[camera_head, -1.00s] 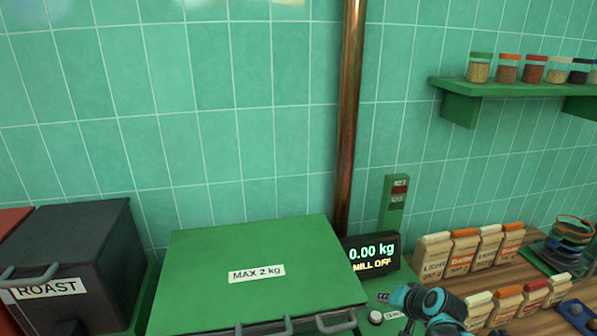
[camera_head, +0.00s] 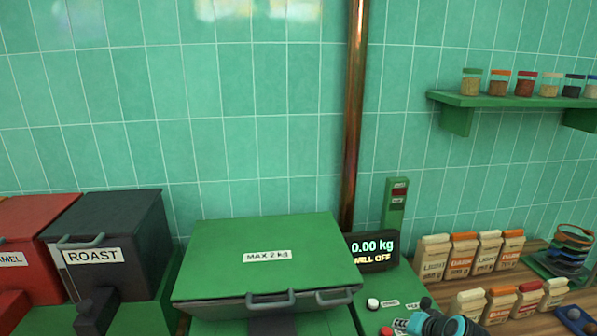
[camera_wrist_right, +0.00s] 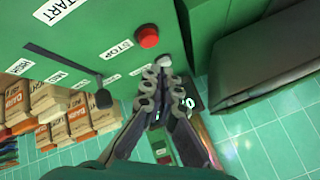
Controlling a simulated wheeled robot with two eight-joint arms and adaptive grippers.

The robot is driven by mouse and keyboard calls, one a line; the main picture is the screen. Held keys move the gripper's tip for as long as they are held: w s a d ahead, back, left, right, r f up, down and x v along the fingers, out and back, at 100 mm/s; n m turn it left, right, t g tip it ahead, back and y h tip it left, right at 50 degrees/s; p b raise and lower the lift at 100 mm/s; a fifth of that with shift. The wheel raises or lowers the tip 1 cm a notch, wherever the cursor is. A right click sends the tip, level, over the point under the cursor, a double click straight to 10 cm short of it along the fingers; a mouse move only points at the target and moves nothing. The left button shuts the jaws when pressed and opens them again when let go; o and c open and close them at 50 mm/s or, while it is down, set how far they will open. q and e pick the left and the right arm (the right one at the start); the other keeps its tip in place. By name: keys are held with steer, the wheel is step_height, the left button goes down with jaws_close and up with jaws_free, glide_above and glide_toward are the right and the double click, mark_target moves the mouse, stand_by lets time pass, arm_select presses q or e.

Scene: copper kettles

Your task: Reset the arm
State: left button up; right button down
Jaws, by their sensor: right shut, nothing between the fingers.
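My right arm and gripper (camera_head: 436,323) show in teal and black at the bottom edge of the head view, right of the green lidded box (camera_head: 262,268) and in front of the scale display (camera_head: 372,250). In the right wrist view, the dark fingers of my right gripper (camera_wrist_right: 167,82) are together with nothing between them. They show over the green machine panel, near its red stop button (camera_wrist_right: 148,37). Contact with the panel cannot be told. My left gripper is in neither view.
A black roast bin (camera_head: 112,240) and a red bin (camera_head: 30,245) stand at left. Several paper bags (camera_head: 462,255) stand in rows at right. A green shelf (camera_head: 510,100) with jars is on the wall. A copper pipe (camera_head: 354,120) rises behind the display.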

arm_select(q)
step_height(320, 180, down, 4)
steer(key=b, duration=0.4)
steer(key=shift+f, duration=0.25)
arm_select(e)
steer(key=s+a+f+n+h, duration=0.1)
steer(key=s+a+n, duration=0.2)
steer(key=s, duration=0.7)
steer(key=s+a+f+n+g+h, duration=0.1)
steer(key=s+a+n, duration=0.1)
steer(key=s+a, duration=0.4)
steer(key=s, duration=0.4)
steer(key=shift+s+n, duration=0.15)
steer(key=shift+n, duration=0.25)
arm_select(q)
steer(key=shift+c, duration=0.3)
arm_select(e)
steer(key=shift+f, duration=0.1)
